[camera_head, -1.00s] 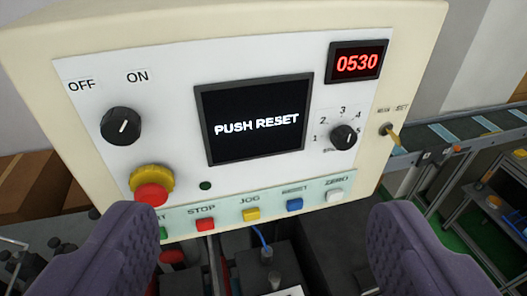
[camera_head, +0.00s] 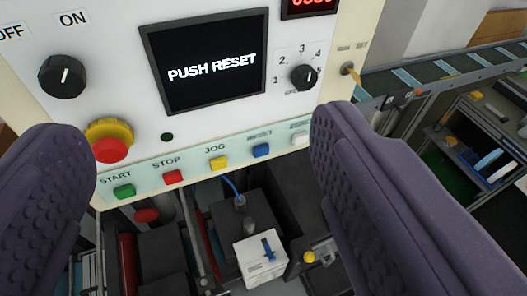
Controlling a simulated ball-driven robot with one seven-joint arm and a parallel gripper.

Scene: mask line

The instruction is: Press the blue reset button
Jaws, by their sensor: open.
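The screen (camera_head: 207,62) reads "PUSH RESET". My gripper (camera_head: 205,160) is open and empty, its two purple padded fingers on either side of the picture. The blue button shows between the fingers, nearer the right one. The right finger is close in front of the white button's right side. I see no finger touching the blue button.
The red STOP button (camera_head: 173,177), green START button (camera_head: 124,191) and red emergency knob (camera_head: 111,148) are to the left. Below the panel is machinery with a white box (camera_head: 262,262). A conveyor (camera_head: 430,75) runs at the right.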

